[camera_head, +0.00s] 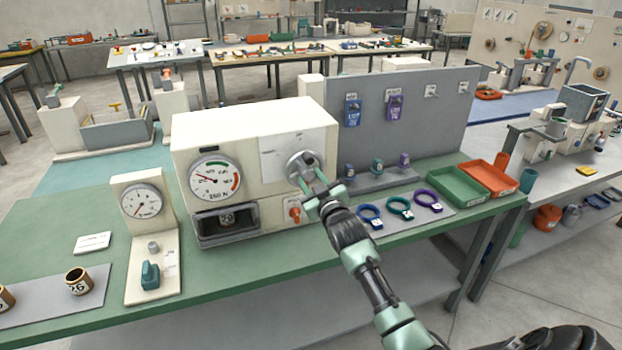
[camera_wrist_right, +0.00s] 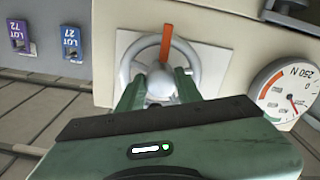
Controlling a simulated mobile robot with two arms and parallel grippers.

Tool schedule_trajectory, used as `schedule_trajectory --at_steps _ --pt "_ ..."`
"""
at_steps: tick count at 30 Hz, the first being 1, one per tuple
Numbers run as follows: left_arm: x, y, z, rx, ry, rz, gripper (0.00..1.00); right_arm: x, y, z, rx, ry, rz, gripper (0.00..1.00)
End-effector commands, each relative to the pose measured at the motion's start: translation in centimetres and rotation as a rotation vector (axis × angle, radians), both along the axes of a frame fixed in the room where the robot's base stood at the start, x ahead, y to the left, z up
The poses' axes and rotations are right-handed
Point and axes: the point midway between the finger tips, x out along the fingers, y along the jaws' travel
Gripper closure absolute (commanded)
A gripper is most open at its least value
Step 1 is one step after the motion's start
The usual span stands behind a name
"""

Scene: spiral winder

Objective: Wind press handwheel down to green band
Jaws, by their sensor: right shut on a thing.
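The press (camera_head: 255,135) is a cream box on the green bench. Its grey handwheel (camera_head: 301,165) is on the right of its front face. In the right wrist view the handwheel (camera_wrist_right: 128,72) is a grey ring with a round hub and an orange-red mark at its top. My right gripper (camera_head: 313,184) is at the handwheel, with its green fingers reaching over the hub area, shut on it. The press dial (camera_head: 210,184) has a green band at the top and a red band at right; its needle points left, short of the green. My left gripper is not in view.
An orange-red knob (camera_head: 294,210) sits below the handwheel. Blue, teal and purple rings (camera_head: 400,207) lie on a grey mat right of my arm. Green (camera_head: 456,187) and red trays stand further right. A smaller gauge stand (camera_head: 146,240) is left of the press.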

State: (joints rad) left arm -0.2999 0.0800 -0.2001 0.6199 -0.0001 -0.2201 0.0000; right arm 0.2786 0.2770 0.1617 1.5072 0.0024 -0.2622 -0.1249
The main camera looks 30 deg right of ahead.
Motion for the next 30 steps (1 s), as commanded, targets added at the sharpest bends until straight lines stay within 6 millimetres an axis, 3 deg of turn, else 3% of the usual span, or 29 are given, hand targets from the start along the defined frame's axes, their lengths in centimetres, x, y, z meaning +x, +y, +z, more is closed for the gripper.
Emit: schedule_trajectory --at_steps 16,17,19,30 --pt "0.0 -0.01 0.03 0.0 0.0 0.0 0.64 -0.04 0.07 -0.41 0.028 0.002 0.0 1.0" --pt "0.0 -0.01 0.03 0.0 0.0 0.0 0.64 -0.04 0.07 -0.41 0.028 0.002 0.0 0.6" --pt "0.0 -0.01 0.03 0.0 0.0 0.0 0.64 -0.04 0.07 -0.38 0.027 0.001 0.001 0.44" --pt "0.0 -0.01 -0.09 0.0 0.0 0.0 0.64 -0.35 0.1 -0.25 0.025 -0.003 0.0 0.44"
